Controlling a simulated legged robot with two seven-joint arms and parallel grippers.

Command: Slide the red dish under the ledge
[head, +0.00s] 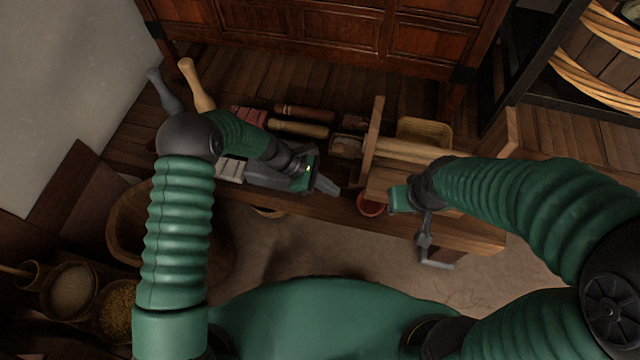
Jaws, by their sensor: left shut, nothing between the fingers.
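The small red dish (371,206) sits near the front edge of the wooden bench, partly hidden by the woodwork around it. A wooden ledge (380,186) lies just behind and above the dish; how far the dish reaches under it I cannot tell. My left gripper (333,188) is shut and empty, its fingertips just left of the dish with a small gap that looks clear. My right gripper (426,244) hangs to the right of the dish at the bench's front edge, apart from it; its fingers are seen too edge-on to judge.
Wooden-handled tools (298,128) and a pale block (231,168) lie on the bench. A yellow tray (424,131) stands behind the ledge. A large wooden tub (124,225) and bowls of grain (72,290) are at left. The floor in front is clear.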

